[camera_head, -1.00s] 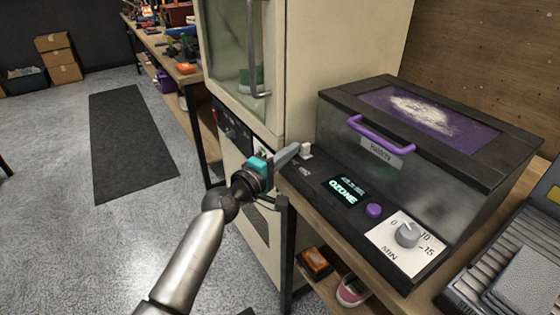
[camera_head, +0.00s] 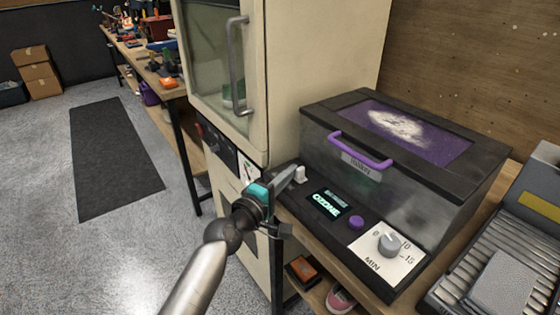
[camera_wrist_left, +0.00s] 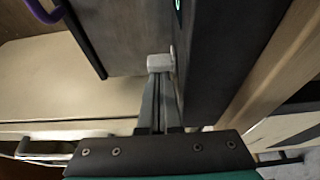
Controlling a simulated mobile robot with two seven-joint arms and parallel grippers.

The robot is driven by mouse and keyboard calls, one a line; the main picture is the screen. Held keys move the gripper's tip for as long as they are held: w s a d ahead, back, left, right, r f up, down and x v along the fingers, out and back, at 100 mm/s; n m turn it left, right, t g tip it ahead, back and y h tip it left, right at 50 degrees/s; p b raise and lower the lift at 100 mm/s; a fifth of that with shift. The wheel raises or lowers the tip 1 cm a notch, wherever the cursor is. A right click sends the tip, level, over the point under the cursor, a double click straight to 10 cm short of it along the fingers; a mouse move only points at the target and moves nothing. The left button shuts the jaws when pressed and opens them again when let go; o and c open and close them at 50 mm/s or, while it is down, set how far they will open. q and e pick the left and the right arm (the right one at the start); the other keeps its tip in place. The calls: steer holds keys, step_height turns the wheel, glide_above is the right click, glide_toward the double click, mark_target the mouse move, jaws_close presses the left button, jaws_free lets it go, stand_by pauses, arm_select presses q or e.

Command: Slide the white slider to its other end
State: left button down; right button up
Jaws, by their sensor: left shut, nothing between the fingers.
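The white slider (camera_head: 300,174) is a small pale block on the black front panel (camera_head: 282,188) of the ozone box, left of the lit OZONE display (camera_head: 326,204). My left gripper (camera_head: 293,173) is shut and empty, its fingertips right at the slider's left side. In the left wrist view the slider (camera_wrist_left: 159,62) is just beyond the shut fingertips (camera_wrist_left: 158,76). They look to be touching it, but exact contact is hard to tell. The slider's track is mostly hidden. My right gripper is not in view.
A purple button (camera_head: 356,222) and a grey timer knob (camera_head: 390,243) are on the panel to the right. The box (camera_head: 345,172) has a purple handle (camera_head: 360,150). A cream cabinet (camera_head: 310,65) stands close behind the gripper. Open floor lies to the left.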

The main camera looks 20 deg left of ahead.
arm_select(q)
steer(key=shift+s+d, duration=0.15)
steer(key=shift+d, duration=0.2)
steer(key=shift+f, duration=0.1)
steer(key=shift+s, duration=0.1)
steer(key=shift+s+a+f, duration=0.1)
steer(key=shift+s, duration=0.4)
steer(key=v, duration=1.1)
steer(key=shift+a, duration=0.25)
